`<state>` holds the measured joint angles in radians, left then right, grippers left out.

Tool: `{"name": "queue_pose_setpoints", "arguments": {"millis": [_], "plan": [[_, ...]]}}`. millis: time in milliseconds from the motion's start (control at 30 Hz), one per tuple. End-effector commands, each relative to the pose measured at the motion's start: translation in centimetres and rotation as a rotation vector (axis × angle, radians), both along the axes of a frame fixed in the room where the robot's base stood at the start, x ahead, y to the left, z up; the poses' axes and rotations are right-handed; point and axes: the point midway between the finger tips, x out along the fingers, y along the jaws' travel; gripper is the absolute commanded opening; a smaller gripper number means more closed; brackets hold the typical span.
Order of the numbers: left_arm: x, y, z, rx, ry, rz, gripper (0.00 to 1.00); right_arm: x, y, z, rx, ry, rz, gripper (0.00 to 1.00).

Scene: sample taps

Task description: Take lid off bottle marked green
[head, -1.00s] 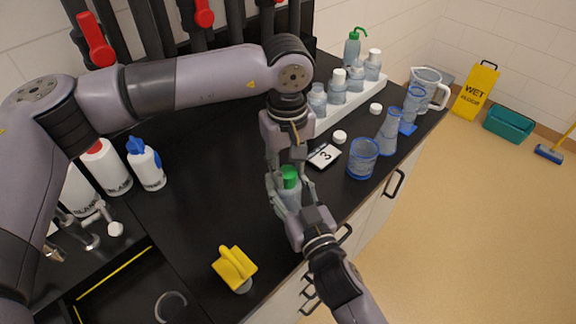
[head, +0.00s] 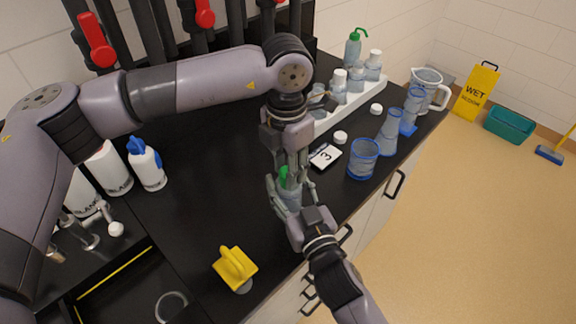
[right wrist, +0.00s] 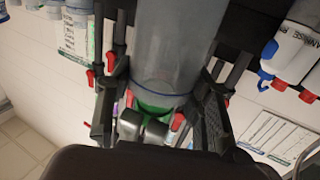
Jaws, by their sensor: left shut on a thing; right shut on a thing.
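The bottle marked green is a clear bottle (head: 291,196) with a green lid (head: 284,174), near the front edge of the black bench. My right gripper (head: 286,190) is shut around its body. In the right wrist view the clear body (right wrist: 175,45) stands between the right fingers, with the green lid (right wrist: 155,106) at its end. My left gripper (head: 291,170) comes down from above and is shut on the green lid, hiding much of it. The left fingertips (right wrist: 142,125) also show against the lid in the right wrist view. The lid appears to be on the bottle.
A white rack (head: 332,120) of several bottles stands behind. Two loose white lids (head: 340,137) (head: 376,109), a card reading 3 (head: 325,155), and a blue-rimmed beaker (head: 363,158) lie to the right. A yellow object (head: 235,266) is in front; white bottles (head: 148,166) are left.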

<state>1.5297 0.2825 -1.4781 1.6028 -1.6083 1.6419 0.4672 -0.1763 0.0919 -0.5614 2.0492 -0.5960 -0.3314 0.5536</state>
Motion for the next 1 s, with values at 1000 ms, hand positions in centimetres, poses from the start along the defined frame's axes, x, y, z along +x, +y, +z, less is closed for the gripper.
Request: {"name": "queue_pose_setpoints", "arguments": {"millis": [1000], "plan": [[-0.13,0.00,0.02,-0.003,0.015,1.338,0.00,0.05,-0.10,-0.15,-0.003,0.003,-0.002,0.00]]}}
